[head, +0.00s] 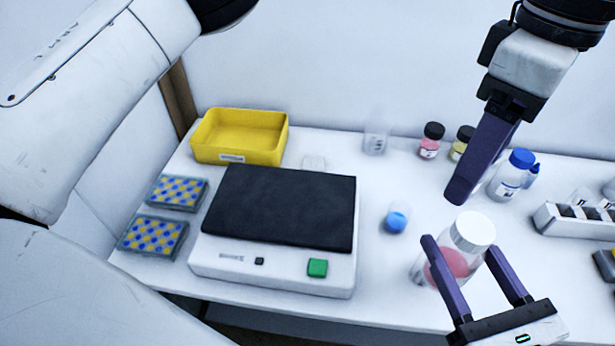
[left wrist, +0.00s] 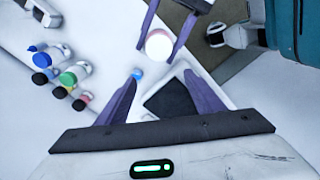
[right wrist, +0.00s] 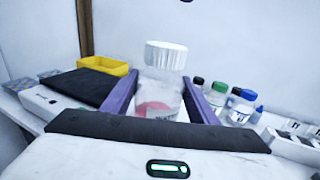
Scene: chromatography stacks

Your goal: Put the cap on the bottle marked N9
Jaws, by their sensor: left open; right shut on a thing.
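A clear bottle (head: 452,262) with pink contents and a white cap (head: 472,231) on its top stands near the table's front right. My right gripper (head: 462,248) is shut on this bottle, one finger on each side. The bottle (right wrist: 156,95) and its ribbed white cap (right wrist: 166,55) look upright in the right wrist view. My left gripper (head: 461,192) is open and empty, pointing down above and behind the bottle. In the left wrist view the white cap (left wrist: 159,45) lies beyond its open fingers (left wrist: 162,88). I cannot read an N9 mark on any bottle.
A small blue-topped object (head: 396,221) sits left of the bottle. A black-topped balance (head: 280,205), yellow tray (head: 238,135) and two patterned racks (head: 153,235) are at left. Behind are a beaker (head: 375,142), dark-capped bottles (head: 431,141), a blue-capped bottle (head: 510,176); a white rack (head: 575,222) is right.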

